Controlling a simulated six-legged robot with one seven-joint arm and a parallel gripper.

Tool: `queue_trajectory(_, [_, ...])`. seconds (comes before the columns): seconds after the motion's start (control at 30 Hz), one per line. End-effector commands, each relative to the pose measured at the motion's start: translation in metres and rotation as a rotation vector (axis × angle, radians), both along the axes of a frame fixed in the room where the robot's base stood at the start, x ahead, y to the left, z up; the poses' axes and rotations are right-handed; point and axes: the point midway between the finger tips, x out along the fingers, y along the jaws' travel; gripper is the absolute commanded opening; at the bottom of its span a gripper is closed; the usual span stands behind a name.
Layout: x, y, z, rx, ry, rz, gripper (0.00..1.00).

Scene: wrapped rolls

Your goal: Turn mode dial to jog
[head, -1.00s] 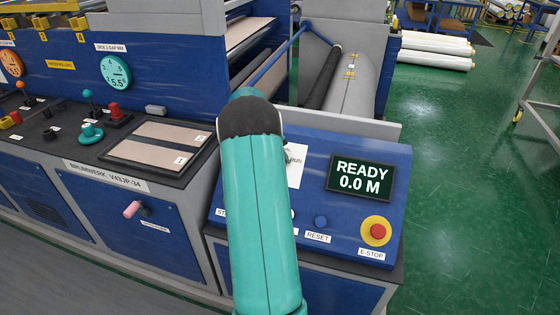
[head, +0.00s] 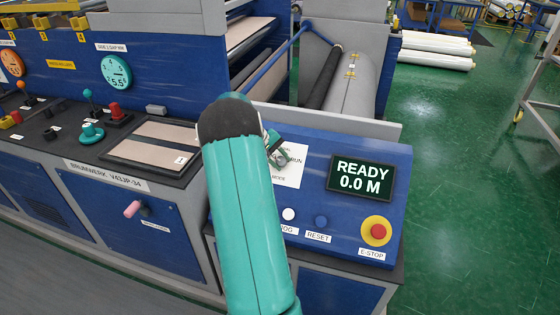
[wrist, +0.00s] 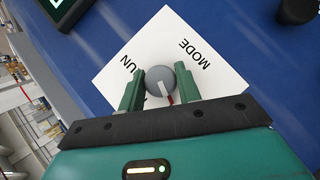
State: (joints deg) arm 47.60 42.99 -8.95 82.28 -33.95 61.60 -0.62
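The mode dial (wrist: 162,82) is a round grey knob on a white plate (wrist: 118,77) marked MODE and RUN, in the wrist view. A white pointer line and a red mark show on its near side. Any other label on the plate is hidden by my gripper. My gripper (wrist: 160,84) has one green finger on each side of the knob. A slim gap shows at the left finger; I cannot tell if the right finger touches. In the head view my gripper (head: 276,148) is at the white plate (head: 291,172), with the dial mostly hidden.
The blue panel also holds a READY 0.0 M display (head: 361,179), a white button (head: 288,214) with a partly covered label ending OG, a blue RESET button (head: 320,221) and a red E-STOP (head: 378,231). A grey roller (head: 350,85) lies behind the panel.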

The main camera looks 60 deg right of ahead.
Motion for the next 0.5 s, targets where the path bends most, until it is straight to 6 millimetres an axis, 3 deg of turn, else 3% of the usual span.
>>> queue_trajectory(0.03, [0.0007, -0.0006, 0.0013, -0.003, -0.002, 0.001, 0.44])
queue_trajectory(0.1, [0.0005, -0.0003, 0.0009, -0.002, -0.001, 0.0, 0.54])
queue_trajectory(0.5, [0.0048, 0.0027, 0.0074, -0.001, -0.003, -0.001, 0.54])
